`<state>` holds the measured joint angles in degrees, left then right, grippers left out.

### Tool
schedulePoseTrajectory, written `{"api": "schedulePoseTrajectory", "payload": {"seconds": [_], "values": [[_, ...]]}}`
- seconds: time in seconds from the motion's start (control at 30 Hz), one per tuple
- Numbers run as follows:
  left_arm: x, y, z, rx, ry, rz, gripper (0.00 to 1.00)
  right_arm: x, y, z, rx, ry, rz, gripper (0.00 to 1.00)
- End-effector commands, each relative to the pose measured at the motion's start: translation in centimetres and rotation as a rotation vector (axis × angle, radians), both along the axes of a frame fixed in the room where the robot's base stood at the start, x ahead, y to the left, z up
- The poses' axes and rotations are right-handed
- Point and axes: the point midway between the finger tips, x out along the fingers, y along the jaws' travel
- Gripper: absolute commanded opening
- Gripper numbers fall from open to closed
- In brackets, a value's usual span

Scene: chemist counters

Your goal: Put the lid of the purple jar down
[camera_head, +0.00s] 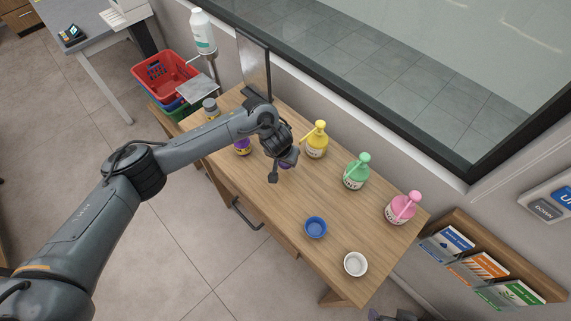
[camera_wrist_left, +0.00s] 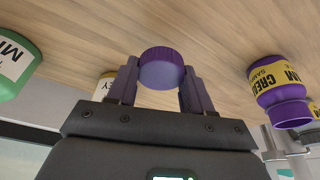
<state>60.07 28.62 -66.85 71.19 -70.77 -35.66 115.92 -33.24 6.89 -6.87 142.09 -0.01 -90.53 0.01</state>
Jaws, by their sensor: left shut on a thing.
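The purple jar (camera_head: 243,148) stands on the wooden table, partly behind my left arm. In the left wrist view the jar (camera_wrist_left: 280,92), with a yellow label, is at the right, apart from the gripper, with no lid on it. My left gripper (camera_head: 280,171) is shut on the round purple lid (camera_wrist_left: 161,68), which sits between its fingertips over the table. In the head view the lid (camera_head: 285,163) is mostly hidden by the gripper. I cannot tell whether it touches the wood. A bit of my right gripper (camera_head: 375,315) shows at the bottom edge.
Yellow (camera_head: 317,141), green (camera_head: 356,172) and pink (camera_head: 403,208) pump bottles stand along the table's back edge. A blue bowl (camera_head: 316,227) and a white bowl (camera_head: 355,264) are toward the right. A grey-lidded jar (camera_head: 210,108) is at the left end. Bare wood lies between gripper and blue bowl.

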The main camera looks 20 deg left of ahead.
Motion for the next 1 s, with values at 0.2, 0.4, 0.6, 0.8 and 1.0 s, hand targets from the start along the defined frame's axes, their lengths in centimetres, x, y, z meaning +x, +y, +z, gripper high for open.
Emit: {"api": "schedulePoseTrajectory", "payload": {"seconds": [0.2,0.4,0.6,0.8,1.0], "values": [[-0.1,0.0,-2.9,0.002,0.003,0.0,0.18,0.0,0.0,-0.4,0.0,-0.001,0.0,0.84],[-0.1,-0.1,-3.5,0.0,0.001,-0.001,0.18,0.0,0.0,-0.4,0.0,-0.001,0.0,0.84],[-0.1,-0.1,-3.5,0.0,0.002,-0.001,0.18,0.0,0.0,-0.4,0.0,-0.001,0.0,0.84],[-0.1,-0.1,-4.1,0.0,0.003,-0.001,0.18,0.0,0.0,-0.3,0.0,-0.001,0.0,0.84],[-0.2,0.1,-5.0,0.002,0.005,0.003,0.18,0.0,0.0,-0.4,0.0,-0.001,0.0,0.84]]}}
